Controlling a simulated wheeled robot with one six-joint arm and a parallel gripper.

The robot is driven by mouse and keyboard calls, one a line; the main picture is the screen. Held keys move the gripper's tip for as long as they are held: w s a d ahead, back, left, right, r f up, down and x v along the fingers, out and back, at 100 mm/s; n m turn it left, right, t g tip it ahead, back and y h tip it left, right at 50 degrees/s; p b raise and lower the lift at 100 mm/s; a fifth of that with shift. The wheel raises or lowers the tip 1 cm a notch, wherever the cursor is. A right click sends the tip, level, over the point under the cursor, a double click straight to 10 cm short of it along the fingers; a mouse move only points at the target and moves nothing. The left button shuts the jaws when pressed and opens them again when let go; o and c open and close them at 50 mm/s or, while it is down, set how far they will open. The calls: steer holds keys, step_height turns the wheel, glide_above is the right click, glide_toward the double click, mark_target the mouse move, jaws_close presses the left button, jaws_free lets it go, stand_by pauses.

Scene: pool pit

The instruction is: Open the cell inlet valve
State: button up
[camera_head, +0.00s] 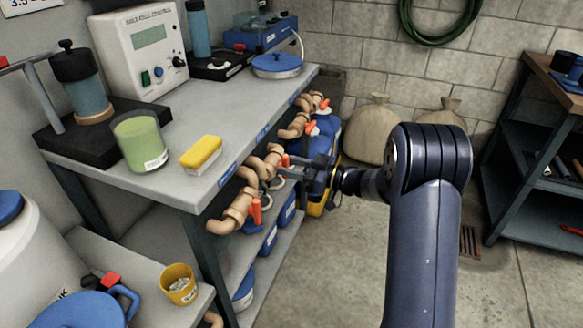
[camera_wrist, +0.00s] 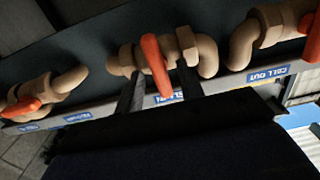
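The cell inlet valve is a tan pipe valve (camera_wrist: 125,60) with a red lever (camera_wrist: 152,55) above a blue label reading CELL IN, upside down in the wrist view. Its red lever (camera_head: 285,161) also shows in the head view at the bench's front edge, partly hidden by my gripper. My gripper (camera_head: 292,167) reaches in from the right at this valve. In the wrist view, my gripper's (camera_wrist: 157,82) two dark fingers stand apart, one on each side of the lever, with gaps visible. The lever slants across the pipe in the wrist view.
The cell out valve's red lever (camera_head: 256,211) is nearer in the head view. More valves with red levers (camera_head: 311,128) lie farther along the bench (camera_head: 110,175). A yellow sponge (camera_head: 201,154) and green jar (camera_head: 139,140) stand on top.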

steer(key=shift+c, duration=0.4)
jaws_close()
steer(key=shift+n, duration=0.3)
steer(key=n+b, duration=1)
steer(key=n, duration=0.1)
steer(key=f+n+b, duration=0.1)
steer(key=n+b, duration=0.4)
steer(key=n, duration=0.1)
steer(key=shift+s+a, duration=0.15)
steer(key=shift+s, duration=0.25)
steer(key=shift+n, duration=0.3)
